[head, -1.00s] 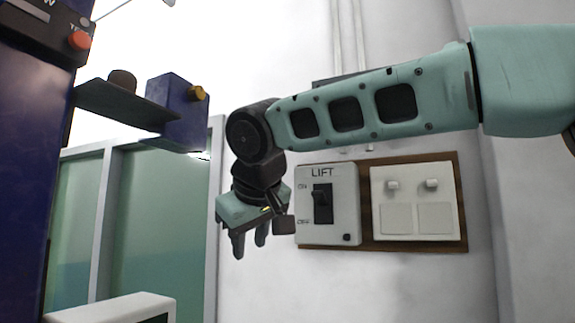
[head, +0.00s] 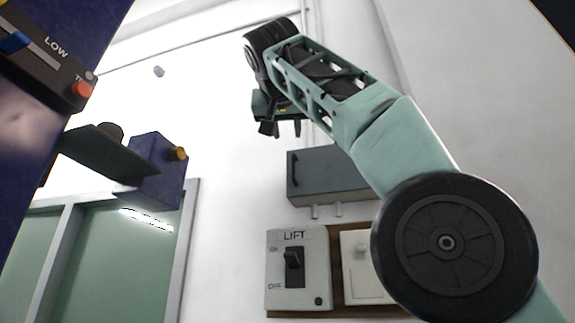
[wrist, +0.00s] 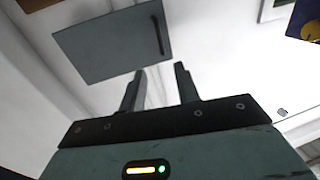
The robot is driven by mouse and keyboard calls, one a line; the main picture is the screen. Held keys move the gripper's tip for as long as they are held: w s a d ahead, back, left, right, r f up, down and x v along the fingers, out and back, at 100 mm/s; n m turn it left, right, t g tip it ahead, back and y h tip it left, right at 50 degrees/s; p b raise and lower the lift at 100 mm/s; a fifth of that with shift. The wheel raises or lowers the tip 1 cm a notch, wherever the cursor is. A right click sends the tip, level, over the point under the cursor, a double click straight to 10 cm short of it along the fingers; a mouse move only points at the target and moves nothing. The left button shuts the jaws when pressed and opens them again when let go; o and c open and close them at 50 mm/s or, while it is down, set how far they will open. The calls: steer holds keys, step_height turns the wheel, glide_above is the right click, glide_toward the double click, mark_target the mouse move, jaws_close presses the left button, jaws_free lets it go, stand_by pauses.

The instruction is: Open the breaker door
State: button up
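The breaker door (head: 325,172) is the grey front of a box on the white wall, above the LIFT switch panel. It is closed, with a dark vertical handle (head: 293,164) near its left edge. In the wrist view the door (wrist: 105,45) lies beyond my fingertips, with the handle (wrist: 158,35) at its right edge. My gripper (head: 288,128) is raised above the box in the head view, fingers pointing down. In the wrist view its two fingers (wrist: 160,69) are apart with nothing between them.
Below the box is the LIFT switch box (head: 298,268) on a wooden board, with a white switch plate (head: 362,268) partly hidden by my arm.

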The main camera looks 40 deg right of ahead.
mark_target(293, 165)
steer(key=p+x, duration=0.6)
steer(key=x, duration=0.8)
steer(key=shift+w+d+r, duration=0.15)
steer(key=shift+w+d, duration=0.05)
steer(key=shift+w+d+f+p, duration=0.2)
steer(key=shift+w+d+p, duration=0.2)
steer(key=shift+w+p, duration=0.1)
jaws_close()
